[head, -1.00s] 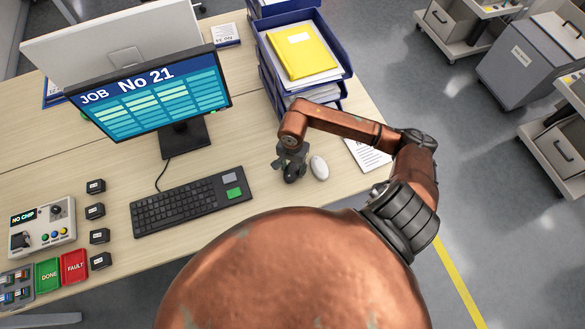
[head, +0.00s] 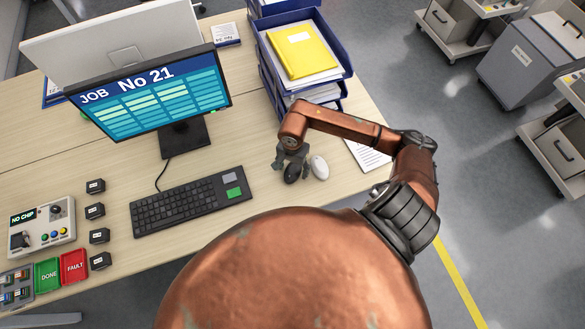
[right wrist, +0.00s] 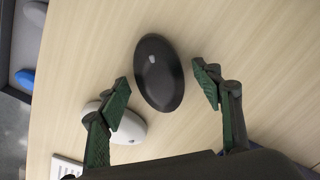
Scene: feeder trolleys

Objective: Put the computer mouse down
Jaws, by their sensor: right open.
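A black computer mouse (head: 291,173) lies on the desk (head: 235,150) to the right of the keyboard. A white mouse (head: 319,167) lies close to its right. My right gripper (head: 293,162) is over the black mouse, with its fingers spread. In the right wrist view the black mouse (right wrist: 160,73) appears between and just past the open fingertips (right wrist: 164,84), with gaps on both sides. The white mouse (right wrist: 128,126) is partly hidden behind one finger there. My left gripper is not in view.
The keyboard (head: 188,201) lies left of the mice. Stacked blue trays (head: 268,75) with a yellow folder (head: 300,52) stand behind. A printed sheet (head: 368,153) lies near the desk's right edge. A monitor (head: 150,100) stands at the back left.

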